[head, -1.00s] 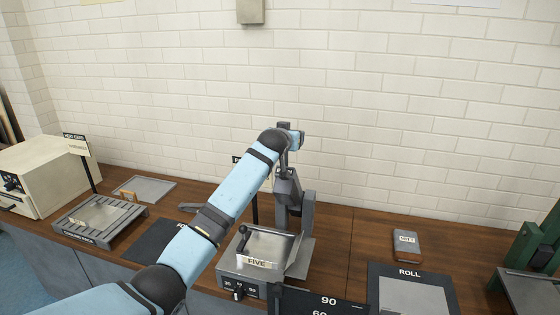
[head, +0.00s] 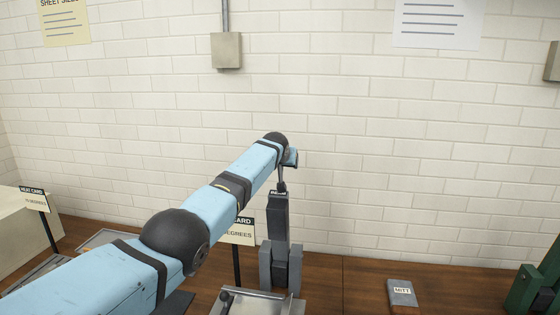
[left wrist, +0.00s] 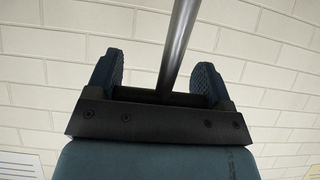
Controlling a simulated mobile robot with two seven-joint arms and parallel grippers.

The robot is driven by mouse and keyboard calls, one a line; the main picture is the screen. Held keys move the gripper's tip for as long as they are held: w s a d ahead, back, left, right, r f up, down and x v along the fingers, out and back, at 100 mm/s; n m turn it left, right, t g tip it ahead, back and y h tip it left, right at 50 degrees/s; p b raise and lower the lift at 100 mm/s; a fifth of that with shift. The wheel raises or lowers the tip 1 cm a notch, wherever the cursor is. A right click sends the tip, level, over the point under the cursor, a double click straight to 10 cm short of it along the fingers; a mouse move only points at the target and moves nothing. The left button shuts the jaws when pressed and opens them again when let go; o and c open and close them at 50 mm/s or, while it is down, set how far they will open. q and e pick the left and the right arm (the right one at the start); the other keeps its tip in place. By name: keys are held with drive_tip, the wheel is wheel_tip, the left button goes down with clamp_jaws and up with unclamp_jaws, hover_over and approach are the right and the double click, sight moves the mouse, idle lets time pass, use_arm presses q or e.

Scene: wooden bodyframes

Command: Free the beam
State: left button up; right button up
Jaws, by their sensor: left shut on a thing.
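My left gripper (head: 290,158) is raised at the top of a dark upright beam (head: 278,217) on the bench device. In the left wrist view the gripper (left wrist: 166,82) has a smooth grey metal rod (left wrist: 180,40) between its two fingers, and it is shut on this rod. In the head view a thin stem joins the beam's top to the gripper. The beam stands between two grey posts (head: 266,268). The device's metal bed (head: 255,303) is cut off by the lower picture edge. My right gripper is not in view.
A card on a stand (head: 240,232) is partly hidden behind my left arm. A grey block marked MITT (head: 402,293) lies on the wooden bench to the right. A green frame (head: 530,285) stands at the far right. A pale box (head: 25,240) is at left.

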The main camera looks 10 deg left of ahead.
use_arm(q)
drive_tip(key=shift+f, duration=0.7)
drive_tip(key=o, duration=1)
drive_tip(key=shift+o, duration=1.4)
drive_tip(key=shift+w+f, duration=0.1)
drive_tip(key=shift+w, duration=0.05)
drive_tip(key=shift+s+r, duration=0.85)
drive_tip(key=shift+r, duration=0.2)
drive_tip(key=b+v, duration=0.2)
drive_tip(key=v, duration=0.9)
